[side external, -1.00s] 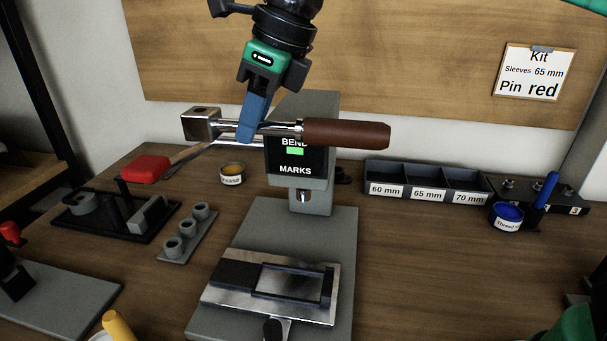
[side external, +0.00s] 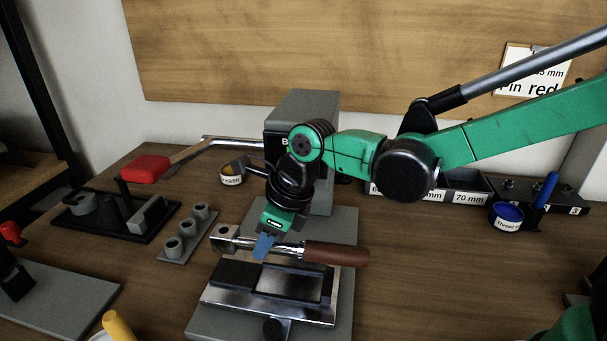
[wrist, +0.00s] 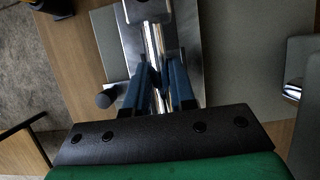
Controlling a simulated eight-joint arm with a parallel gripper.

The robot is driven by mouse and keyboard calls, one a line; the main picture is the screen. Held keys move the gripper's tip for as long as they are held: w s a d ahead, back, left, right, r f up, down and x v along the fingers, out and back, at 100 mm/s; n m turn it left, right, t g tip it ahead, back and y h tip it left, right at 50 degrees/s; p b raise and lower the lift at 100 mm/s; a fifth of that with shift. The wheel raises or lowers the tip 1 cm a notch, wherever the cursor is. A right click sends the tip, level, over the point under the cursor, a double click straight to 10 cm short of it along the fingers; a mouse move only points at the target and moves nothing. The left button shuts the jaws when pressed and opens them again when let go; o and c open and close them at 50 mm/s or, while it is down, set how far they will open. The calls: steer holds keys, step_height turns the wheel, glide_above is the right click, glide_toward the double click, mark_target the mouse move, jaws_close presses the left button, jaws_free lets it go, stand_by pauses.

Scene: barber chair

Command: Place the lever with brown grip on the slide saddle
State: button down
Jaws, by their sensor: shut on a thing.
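The lever with the brown grip (side external: 337,254) has a metal shaft with a square metal block (side external: 225,238) at its left end. My gripper (side external: 263,249) is shut on the lever's shaft, between the block and the grip. The lever lies roughly level at the rear edge of the slide saddle (side external: 312,312), a metal plate with a dark block and a framed recess. I cannot tell whether the lever touches the saddle. In the wrist view the blue fingers (wrist: 160,88) straddle the bright shaft, and the brown grip is hidden.
The press (side external: 300,105) stands just behind, partly covered by my arm. The grey sleeve holder (side external: 187,235) and a black fixture (side external: 110,215) are to the left. The bins (side external: 470,185) and the blue pot (side external: 507,216) are to the right. Bare table lies right of the press base.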

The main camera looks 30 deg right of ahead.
mark_target(261, 280)
steer(key=shift+f, duration=2.65)
steer(key=c, duration=0.7)
jaws_free()
steer(key=shift+f, duration=0.1)
steer(key=shift+c, duration=0.2)
